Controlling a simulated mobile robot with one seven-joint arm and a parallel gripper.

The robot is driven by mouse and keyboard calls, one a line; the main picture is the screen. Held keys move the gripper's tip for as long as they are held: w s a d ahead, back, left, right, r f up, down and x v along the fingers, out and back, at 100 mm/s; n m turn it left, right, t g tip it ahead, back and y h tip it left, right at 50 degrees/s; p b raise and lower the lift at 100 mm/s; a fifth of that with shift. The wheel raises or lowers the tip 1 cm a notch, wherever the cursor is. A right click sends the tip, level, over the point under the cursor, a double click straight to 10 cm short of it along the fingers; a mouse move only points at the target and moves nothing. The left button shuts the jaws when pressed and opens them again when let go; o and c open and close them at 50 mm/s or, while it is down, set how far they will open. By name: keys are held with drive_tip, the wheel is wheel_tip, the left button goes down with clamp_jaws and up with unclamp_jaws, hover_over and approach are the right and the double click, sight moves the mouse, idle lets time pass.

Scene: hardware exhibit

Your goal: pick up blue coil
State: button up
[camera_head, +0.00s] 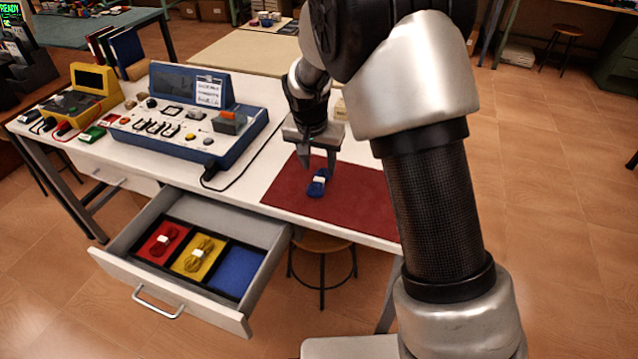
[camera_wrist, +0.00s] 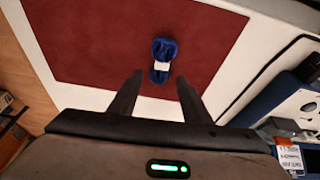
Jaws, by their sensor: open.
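The blue coil (camera_head: 317,186) is a small bundle of blue cord with a white band, lying on the dark red mat (camera_head: 355,200) on the white table. In the wrist view the blue coil (camera_wrist: 163,50) lies just beyond the fingertips, roughly in line with the gap between them. My gripper (camera_head: 318,166) is over the mat, close to the coil, with its fingers apart and nothing between them. In the wrist view my gripper (camera_wrist: 160,80) shows both dark fingers spread.
An open drawer (camera_head: 190,300) below the table has red, yellow and blue compartments; a red coil (camera_head: 163,243) and a yellow coil (camera_head: 200,254) lie in theirs, the blue one is empty. A blue control console (camera_head: 180,125) with a black cable stands left of the mat. A stool (camera_head: 322,262) is underneath.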

sight(319, 179)
drive_tip(key=shift+s+a+b+x, duration=0.15)
drive_tip(key=shift+b+x, duration=0.1)
drive_tip(key=shift+x, duration=1.1)
drive_tip(key=shift+s+a+b+x, duration=0.15)
drive_tip(key=shift+b+x, duration=0.05)
drive_tip(key=shift+x, duration=1.15)
clamp_jaws()
